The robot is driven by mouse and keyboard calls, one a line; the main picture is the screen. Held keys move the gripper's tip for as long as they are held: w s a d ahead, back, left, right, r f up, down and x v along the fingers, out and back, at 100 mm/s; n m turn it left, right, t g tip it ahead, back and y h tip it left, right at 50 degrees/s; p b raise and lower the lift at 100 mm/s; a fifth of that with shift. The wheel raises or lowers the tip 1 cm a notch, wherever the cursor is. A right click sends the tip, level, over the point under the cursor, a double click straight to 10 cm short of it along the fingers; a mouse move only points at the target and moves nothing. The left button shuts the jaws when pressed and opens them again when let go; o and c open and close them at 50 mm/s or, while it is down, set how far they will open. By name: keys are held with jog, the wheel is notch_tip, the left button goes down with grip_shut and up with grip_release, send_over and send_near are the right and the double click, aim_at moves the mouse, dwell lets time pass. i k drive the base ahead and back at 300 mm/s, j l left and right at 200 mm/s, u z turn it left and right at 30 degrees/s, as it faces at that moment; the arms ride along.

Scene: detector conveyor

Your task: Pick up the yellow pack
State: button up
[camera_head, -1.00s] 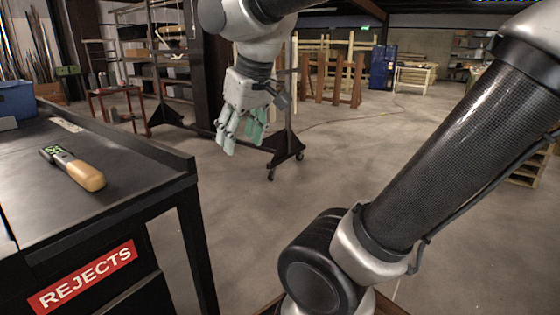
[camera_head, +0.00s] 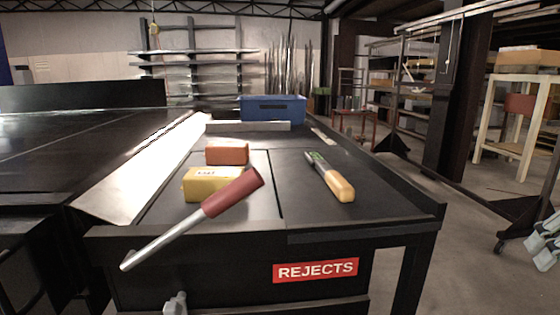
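The yellow pack (camera_head: 203,186) is a small block with a white label on top. It lies on the black table, near its front edge, left of centre. A lever with a dark red grip (camera_head: 232,193) and a metal rod passes in front of it and hides its lower right part. An orange-brown pack (camera_head: 228,153) lies just behind it. My gripper (camera_head: 545,245) shows only in part at the right edge, over the floor and well away from the pack. Its fingers are spread apart, with nothing seen between them.
A handheld device with a yellow-orange handle (camera_head: 331,178) lies right of the packs. A blue bin (camera_head: 272,108) stands at the back of the table. A raised rim (camera_head: 412,190) runs along the right side. A REJECTS label (camera_head: 316,270) is on the front. Floor shows at right.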

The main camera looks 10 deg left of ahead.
aim_at(200, 183)
jog(key=u, duration=1.25)
jog(key=k+z, duration=0.15)
jog(key=k+l, duration=0.05)
jog(key=k, duration=0.05)
